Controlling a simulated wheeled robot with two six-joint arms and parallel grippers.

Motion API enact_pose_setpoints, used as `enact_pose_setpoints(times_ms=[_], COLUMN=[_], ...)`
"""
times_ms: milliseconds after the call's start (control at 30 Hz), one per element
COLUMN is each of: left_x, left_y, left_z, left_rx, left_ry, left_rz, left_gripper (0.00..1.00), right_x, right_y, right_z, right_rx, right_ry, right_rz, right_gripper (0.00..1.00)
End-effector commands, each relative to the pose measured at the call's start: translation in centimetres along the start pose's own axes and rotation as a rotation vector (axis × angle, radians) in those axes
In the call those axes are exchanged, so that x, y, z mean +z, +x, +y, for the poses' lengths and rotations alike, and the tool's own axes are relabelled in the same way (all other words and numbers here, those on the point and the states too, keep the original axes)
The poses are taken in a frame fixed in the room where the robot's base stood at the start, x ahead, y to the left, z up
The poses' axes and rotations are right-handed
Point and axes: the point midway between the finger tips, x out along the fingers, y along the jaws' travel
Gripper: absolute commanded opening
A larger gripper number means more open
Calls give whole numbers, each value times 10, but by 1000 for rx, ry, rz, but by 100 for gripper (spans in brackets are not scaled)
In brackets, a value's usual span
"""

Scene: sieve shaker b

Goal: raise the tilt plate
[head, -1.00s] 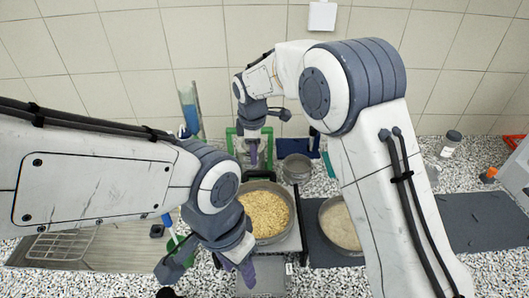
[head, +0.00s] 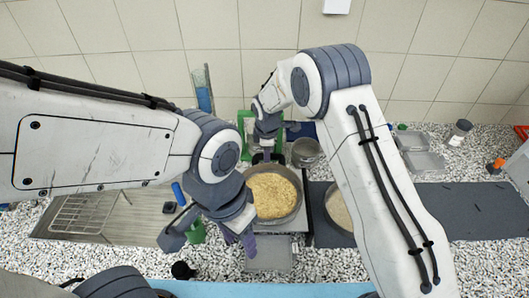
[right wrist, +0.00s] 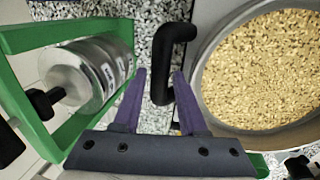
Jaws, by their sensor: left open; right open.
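A round metal sieve pan (head: 300,209) full of yellow grain stands on a grey plate (head: 300,228), which I take for the tilt plate; the pan hides most of it. A black bent handle (right wrist: 163,62) beside the pan shows in the right wrist view. My right gripper (right wrist: 160,76) is open, its purple fingers on either side of the handle's lower end; I cannot tell whether they touch it. In the head view my right gripper (head: 267,155) is behind the pan. My left gripper (head: 246,240) is open, at the pan's front left.
A green frame (right wrist: 118,40) with a metal cylinder (right wrist: 80,75) stands close left of my right gripper. A small metal pot (head: 306,153) is behind the pan. A second pan (head: 338,208) is to the right, partly behind my right arm. A wire rack (head: 85,214) lies left.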

Motion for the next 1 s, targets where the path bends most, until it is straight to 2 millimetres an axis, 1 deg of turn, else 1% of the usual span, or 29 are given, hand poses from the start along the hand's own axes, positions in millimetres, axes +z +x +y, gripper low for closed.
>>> enact_pose_setpoints(times_ms=[67,167,200,1000], left_x=[0,0,0,0], left_y=[0,0,0,0], left_z=[0,0,0,0], left_rx=[0,0,0,0], left_ry=[0,0,0,0], left_rz=[0,0,0,0], left_gripper=[50,50,50,50], right_x=[-1,-2,-2,-3], right_y=[0,0,0,0], right_z=[0,0,0,0], right_rx=[0,-1,-1,-1], right_ry=[-1,-2,-2,-4], right_rz=[0,0,0,1], right_gripper=[41,7,0,0])
